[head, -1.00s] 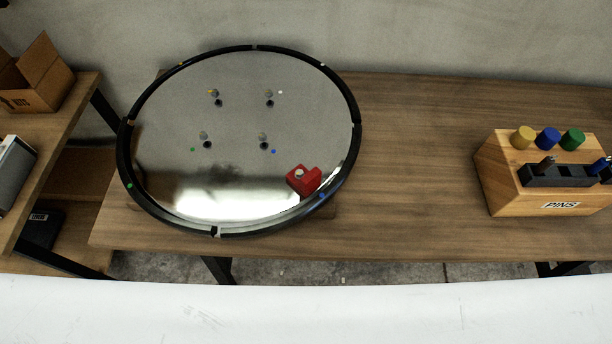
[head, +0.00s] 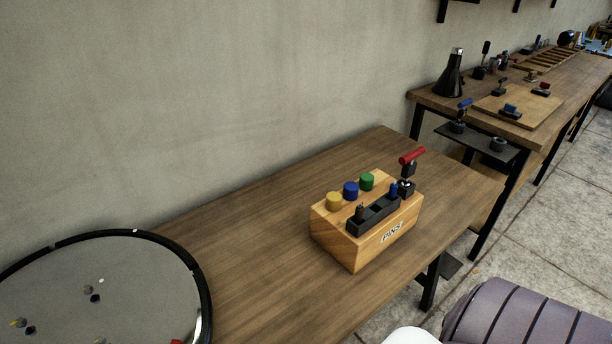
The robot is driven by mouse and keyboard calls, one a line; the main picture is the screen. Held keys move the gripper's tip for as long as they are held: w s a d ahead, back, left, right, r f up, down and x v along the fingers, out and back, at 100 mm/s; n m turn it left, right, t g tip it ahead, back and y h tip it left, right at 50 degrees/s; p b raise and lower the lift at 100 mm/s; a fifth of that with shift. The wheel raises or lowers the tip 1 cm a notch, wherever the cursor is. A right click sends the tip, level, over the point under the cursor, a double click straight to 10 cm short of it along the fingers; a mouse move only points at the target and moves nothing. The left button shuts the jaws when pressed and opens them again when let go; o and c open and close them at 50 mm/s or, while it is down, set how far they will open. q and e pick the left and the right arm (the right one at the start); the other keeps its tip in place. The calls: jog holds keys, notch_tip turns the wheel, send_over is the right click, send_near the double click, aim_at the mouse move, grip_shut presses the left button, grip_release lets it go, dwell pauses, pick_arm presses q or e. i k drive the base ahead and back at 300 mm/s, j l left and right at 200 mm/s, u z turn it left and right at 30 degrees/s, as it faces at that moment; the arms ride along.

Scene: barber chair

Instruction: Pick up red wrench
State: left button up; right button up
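A tool with a red T-shaped handle (head: 412,156) stands upright at the right end of the wooden pins block (head: 369,241); it looks like the red wrench. Its lower end sits in or behind a black holder (head: 407,188), and I cannot tell which. The pins block stands on the wooden table. Neither of my grippers shows in the head view.
Yellow, blue and green pegs (head: 351,190) and a black rack (head: 374,212) sit on the block. A round black-rimmed disc (head: 207,300) lies at lower left. Another bench (head: 558,92) with tools stands at the back right. A dark padded seat (head: 525,318) is at lower right.

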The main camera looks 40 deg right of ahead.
aim_at(409, 166)
jog(key=z, duration=1.95)
